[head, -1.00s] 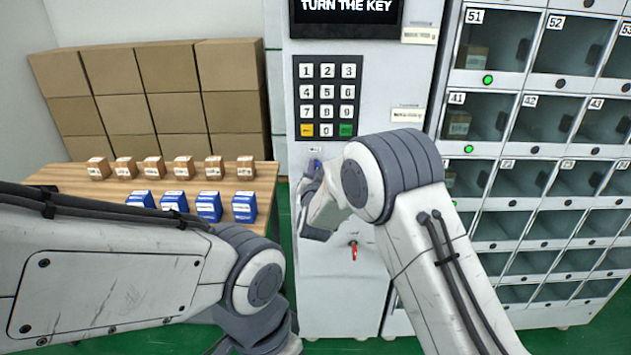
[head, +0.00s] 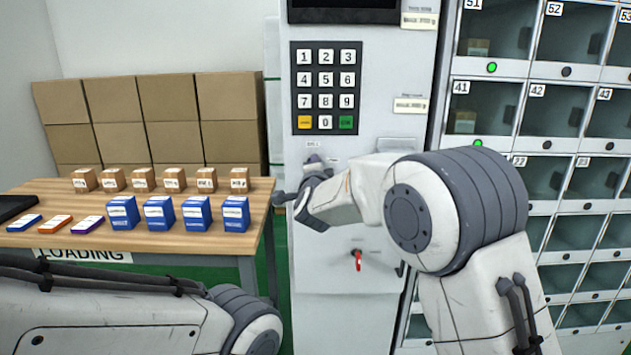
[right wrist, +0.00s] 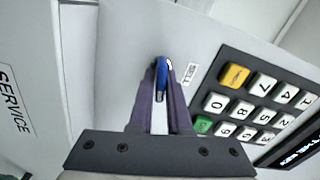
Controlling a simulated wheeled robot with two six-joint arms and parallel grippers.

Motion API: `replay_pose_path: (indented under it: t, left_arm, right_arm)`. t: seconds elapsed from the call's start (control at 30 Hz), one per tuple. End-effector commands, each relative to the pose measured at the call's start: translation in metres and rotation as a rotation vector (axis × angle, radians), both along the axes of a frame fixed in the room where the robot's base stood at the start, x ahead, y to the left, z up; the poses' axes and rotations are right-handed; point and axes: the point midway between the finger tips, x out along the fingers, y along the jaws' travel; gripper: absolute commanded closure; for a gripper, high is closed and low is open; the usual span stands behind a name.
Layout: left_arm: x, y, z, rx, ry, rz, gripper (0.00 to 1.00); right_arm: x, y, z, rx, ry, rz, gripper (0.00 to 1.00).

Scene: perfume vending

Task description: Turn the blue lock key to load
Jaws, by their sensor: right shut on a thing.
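The blue lock key (right wrist: 160,68) sits in the front panel of the white vending machine (head: 325,310). In the right wrist view, my right gripper (right wrist: 162,80) is shut on this key, one finger on each side of it. In the head view my right gripper (head: 297,196) is up against the machine's front, below the keypad (head: 325,88), and hides the blue key. Of my left arm only a link shows at the lower left; its gripper is out of view.
A red key (head: 358,261) is in the panel lower down. Numbered lockers (head: 565,110) stand at the right. The loading table (head: 262,190) at the left bears blue boxes (head: 198,214), brown boxes (head: 172,180) and flat packs (head: 55,222). Cartons (head: 165,110) are stacked behind.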

Motion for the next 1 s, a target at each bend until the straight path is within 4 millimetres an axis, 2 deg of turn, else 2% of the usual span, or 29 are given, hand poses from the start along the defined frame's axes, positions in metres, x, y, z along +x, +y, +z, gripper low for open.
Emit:
replay_pose_path:
  t: [0.03,0.3,0.97,1.0]
  left_arm:
    - [0.0,0.0,-0.012,0.0,0.0,0.0,0.5]
    - [0.0,0.0,-0.03,0.0,0.0,0.0,0.5]
    - [0.0,0.0,-0.035,0.0,0.0,0.0,0.5]
    - [0.0,0.0,-0.035,0.0,0.0,0.0,0.5]
  right_arm:
    - [0.0,-0.001,-0.006,0.034,0.0,-0.002,1.0]
    - [0.0,-0.001,-0.005,0.169,0.002,-0.002,1.0]
    - [0.0,-0.001,-0.003,0.225,0.002,-0.003,1.0]
    - [0.0,-0.001,-0.003,0.225,0.003,-0.002,0.76]
